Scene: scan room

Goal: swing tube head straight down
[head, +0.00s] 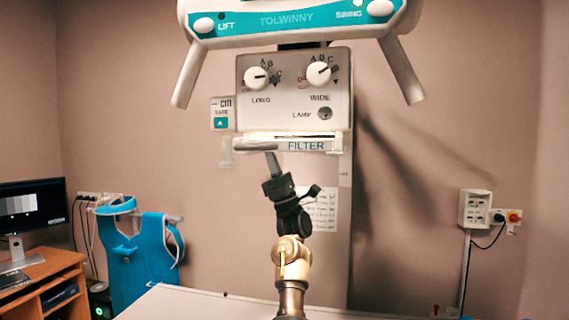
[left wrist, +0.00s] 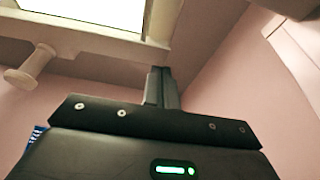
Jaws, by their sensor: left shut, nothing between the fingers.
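The tube head's teal control panel (head: 287,19) is at the top of the head view, sloping slightly up to the right. It carries a white LIFT button (head: 204,24) and a white SWING button (head: 380,8); a small lamp by SWING looks lit. Two grey handles (head: 188,75) (head: 402,70) splay down from it. Below is the collimator box (head: 293,112), with LONG and WIDE knobs and a FILTER rail (head: 306,146). My left gripper (head: 271,160) points up just below the rail, fingers together and empty; contact is unclear. The fingers also show in the left wrist view (left wrist: 162,88), below a bright panel (left wrist: 90,12). My right gripper is out of view.
A pale tabletop (head: 190,303) lies low in front. A blue apron (head: 145,255) on a stand and a desk with a monitor (head: 33,212) are at left. The wall beside the tube head is clear.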

